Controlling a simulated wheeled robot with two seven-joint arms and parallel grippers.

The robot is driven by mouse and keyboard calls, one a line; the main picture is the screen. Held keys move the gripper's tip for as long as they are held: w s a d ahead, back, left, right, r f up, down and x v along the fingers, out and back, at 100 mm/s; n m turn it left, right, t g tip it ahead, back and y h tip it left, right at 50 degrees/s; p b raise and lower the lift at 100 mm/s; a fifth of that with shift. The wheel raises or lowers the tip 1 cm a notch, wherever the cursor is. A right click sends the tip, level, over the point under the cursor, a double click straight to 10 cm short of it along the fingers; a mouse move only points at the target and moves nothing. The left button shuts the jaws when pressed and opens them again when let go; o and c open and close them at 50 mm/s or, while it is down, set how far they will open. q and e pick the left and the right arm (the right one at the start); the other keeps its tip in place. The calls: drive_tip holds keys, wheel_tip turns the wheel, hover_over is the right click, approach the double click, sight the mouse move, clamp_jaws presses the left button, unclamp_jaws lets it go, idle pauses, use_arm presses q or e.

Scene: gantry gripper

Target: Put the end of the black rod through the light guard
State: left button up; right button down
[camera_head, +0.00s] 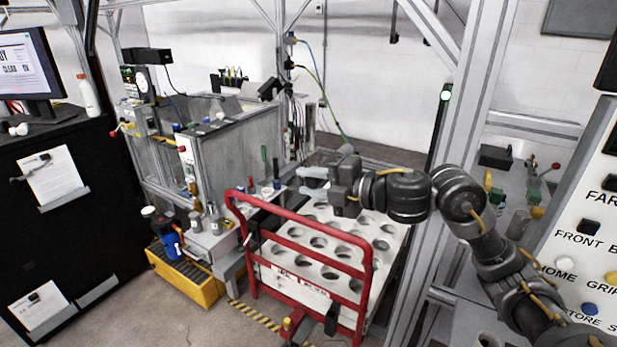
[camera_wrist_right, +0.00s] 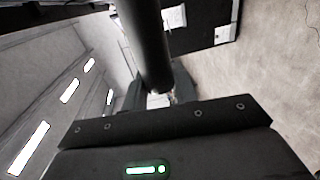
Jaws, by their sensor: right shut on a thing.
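My right gripper (camera_head: 313,182) reaches in from the right above the white rack, its pale fingers pointing left. In the right wrist view, the black rod (camera_wrist_right: 150,42) runs from the top edge down to between the dark fingers of my right gripper (camera_wrist_right: 160,92), which is shut on it. My left gripper is not in view.
A white rack (camera_head: 318,269) with round holes stands below my right gripper, behind a red tubular frame (camera_head: 303,216). A grey metal enclosure (camera_head: 240,140) is at left. A thick gantry post (camera_head: 470,80) rises beside my right arm. A control panel (camera_head: 590,230) stands at right.

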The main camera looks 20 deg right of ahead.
sight(350, 153)
drive_tip(key=shift+s, duration=0.1)
drive_tip(key=shift+d, duration=0.2)
drive_tip(key=shift+w+d+f, duration=0.1)
drive_tip(key=shift+w+d, duration=0.2)
drive_tip(key=shift+d, duration=0.05)
drive_tip(key=w+d, duration=0.2)
drive_tip(key=d, duration=0.1)
drive_tip(key=w+d+b, duration=0.1)
drive_tip(key=w+d, duration=0.2)
drive_tip(key=w+d+b, duration=0.1)
drive_tip(key=w+d, duration=0.2)
drive_tip(key=d, duration=0.1)
drive_tip(key=shift+w+d, duration=0.1)
drive_tip(key=shift+w, duration=0.1)
drive_tip(key=shift+w+d, duration=0.55)
drive_tip(key=shift+d, duration=0.15)
